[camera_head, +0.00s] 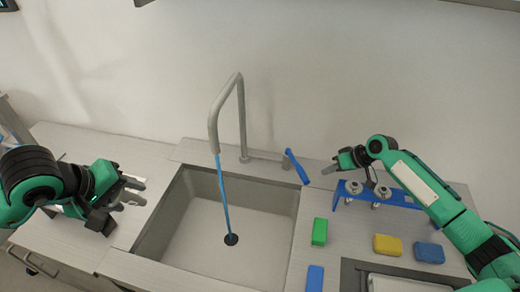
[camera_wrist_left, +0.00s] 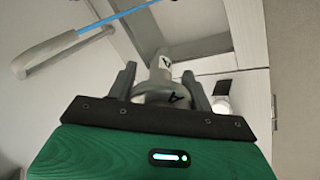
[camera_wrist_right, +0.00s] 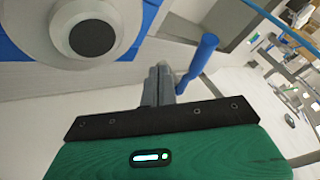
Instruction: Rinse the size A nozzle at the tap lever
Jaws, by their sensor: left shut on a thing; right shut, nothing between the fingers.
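My left gripper (camera_head: 133,190) is left of the sink. In the left wrist view it is shut on the grey size A nozzle (camera_wrist_left: 163,75), which bears "A" labels. The blue tap lever (camera_head: 297,167) stands behind the sink's right side and also shows in the right wrist view (camera_wrist_right: 199,62). My right gripper (camera_head: 337,166) is shut and empty, just right of the lever; a small gap seems to lie between them. The tap (camera_head: 241,120) lets a blue water stream (camera_head: 223,195) fall to the drain. The nozzle is apart from the stream.
The sink (camera_head: 190,235) lies in the counter's middle. A blue rack (camera_head: 400,201) with nozzles stands under my right arm. Green (camera_head: 319,231), yellow (camera_head: 387,245) and blue (camera_head: 429,252) blocks lie right of the sink. Another blue block (camera_head: 315,278) lies nearer.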

